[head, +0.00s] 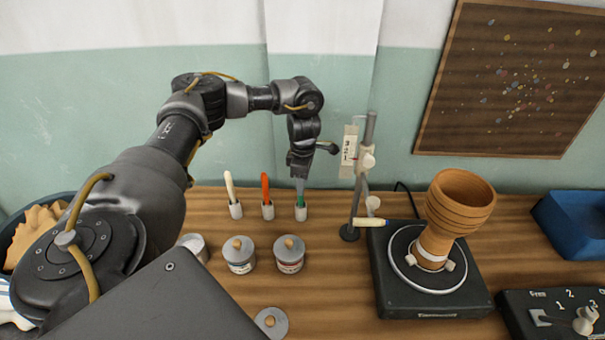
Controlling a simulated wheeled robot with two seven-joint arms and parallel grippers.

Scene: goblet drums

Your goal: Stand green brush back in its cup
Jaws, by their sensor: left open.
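The green brush (300,199) stands upright in the rightmost of three small white cups (301,213) near the back of the table. The brush's green part shows just above the cup rim, with a paler grey part above it. My left gripper (299,174) hangs pointing down directly over the brush, open, with its fingers at the brush's upper end. I cannot tell whether the fingers touch the brush. My right gripper is not in view.
A cream brush (229,185) and an orange brush (265,187) stand in cups to the left. Lidded jars (239,256) sit in front. A metal stand (363,180) rises close on the right, beside a wooden goblet drum (452,210) on a black turntable (395,293).

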